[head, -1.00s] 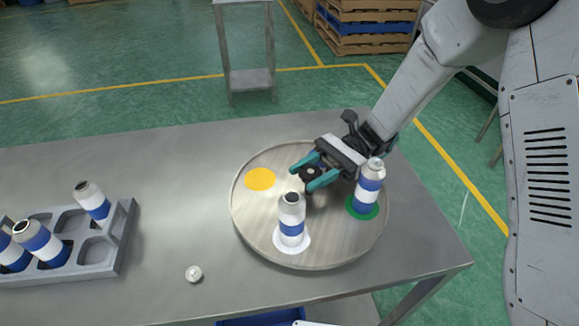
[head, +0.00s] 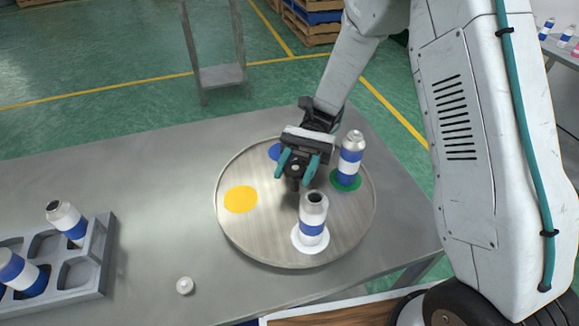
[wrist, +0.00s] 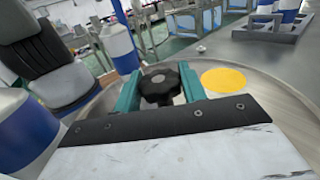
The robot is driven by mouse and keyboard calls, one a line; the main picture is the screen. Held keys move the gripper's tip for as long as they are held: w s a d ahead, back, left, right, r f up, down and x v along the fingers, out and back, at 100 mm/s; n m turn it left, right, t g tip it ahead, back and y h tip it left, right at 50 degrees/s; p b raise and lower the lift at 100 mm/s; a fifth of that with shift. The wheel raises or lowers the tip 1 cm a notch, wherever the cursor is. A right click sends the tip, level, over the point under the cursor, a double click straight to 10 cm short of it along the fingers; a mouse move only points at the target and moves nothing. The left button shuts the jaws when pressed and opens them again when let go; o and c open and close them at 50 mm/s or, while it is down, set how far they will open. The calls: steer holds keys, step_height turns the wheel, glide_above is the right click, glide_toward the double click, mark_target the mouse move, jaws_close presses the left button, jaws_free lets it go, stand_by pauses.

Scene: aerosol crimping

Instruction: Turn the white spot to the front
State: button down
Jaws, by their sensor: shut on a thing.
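The round turntable (head: 262,240) lies on the metal table. Its white spot (head: 297,246) is at the front, a little right of the middle, with an open-topped blue-and-white can (head: 313,220) upright on it. The green spot (head: 345,184) at the right bears a second can (head: 350,158). The yellow spot (head: 240,199) at the left is bare. The blue spot (head: 273,152) at the back is partly hidden by my gripper. My gripper (head: 294,172) is shut on the dark central knob (wrist: 160,86), its teal fingers on either side of it.
A grey rack (head: 97,265) with cans stands at the left of the table. A small white cap (head: 185,286) lies on the table between rack and turntable. The cans on the turntable stand close to my gripper.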

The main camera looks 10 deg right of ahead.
steer(key=shift+n+g+h, duration=0.3)
steer(key=shift+n+h, duration=0.1)
steer(key=shift+h, duration=0.2)
steer(key=c, duration=0.8)
jaws_free()
steer(key=shift+w, duration=0.1)
